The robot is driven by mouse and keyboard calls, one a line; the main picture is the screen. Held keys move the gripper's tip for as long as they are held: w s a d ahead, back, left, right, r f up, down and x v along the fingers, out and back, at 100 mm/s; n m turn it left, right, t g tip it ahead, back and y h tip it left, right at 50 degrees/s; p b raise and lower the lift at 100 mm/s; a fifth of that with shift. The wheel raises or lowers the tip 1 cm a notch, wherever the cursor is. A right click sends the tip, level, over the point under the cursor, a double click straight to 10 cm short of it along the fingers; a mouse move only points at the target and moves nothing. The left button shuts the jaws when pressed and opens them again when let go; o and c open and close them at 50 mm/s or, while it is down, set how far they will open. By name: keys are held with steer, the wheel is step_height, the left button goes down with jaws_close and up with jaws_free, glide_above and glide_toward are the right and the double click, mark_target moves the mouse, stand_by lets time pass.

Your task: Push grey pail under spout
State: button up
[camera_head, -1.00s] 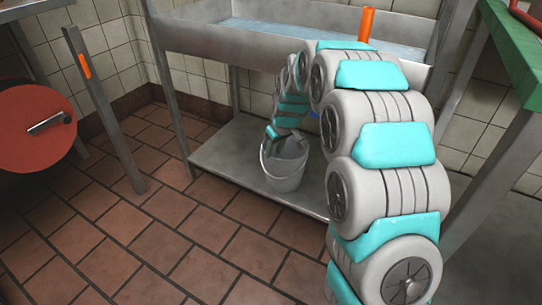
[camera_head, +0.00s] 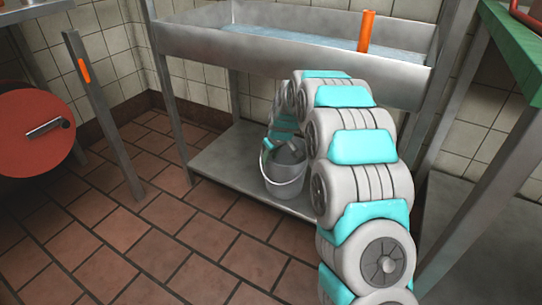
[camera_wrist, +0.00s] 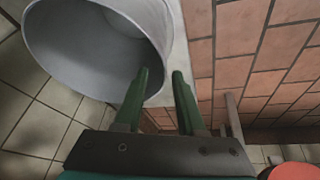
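The grey pail (camera_head: 285,187) stands upright on the low metal shelf (camera_head: 222,150) under the sink, near the shelf's front edge, in the head view. My gripper (camera_head: 270,145) reaches down at the pail's rim, partly hidden by my arm. In the wrist view, the pail (camera_wrist: 75,50) fills the upper left with its mouth facing me. My gripper's green fingers (camera_wrist: 161,72) are apart. The left finger overlaps the pail's opening and the right one shows just beyond the rim; I cannot tell whether they touch it. No spout is clearly seen; my arm hides part of the sink's underside.
The metal sink (camera_head: 290,45) stands above the shelf, with an upright orange tube (camera_head: 366,31) in it. Metal legs flank the shelf. A red round object (camera_head: 30,130) is at left, and a green-edged table (camera_head: 512,50) at right. The tiled floor (camera_head: 150,230) in front is clear.

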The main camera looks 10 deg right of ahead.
mark_target(267, 169)
steer(key=x, duration=0.6)
steer(key=shift+w+f+b, duration=0.1)
steer(key=shift+f+b, duration=0.2)
steer(key=shift+f, duration=0.1)
steer(key=shift+c, duration=0.3)
jaws_close()
stand_by(0.7)
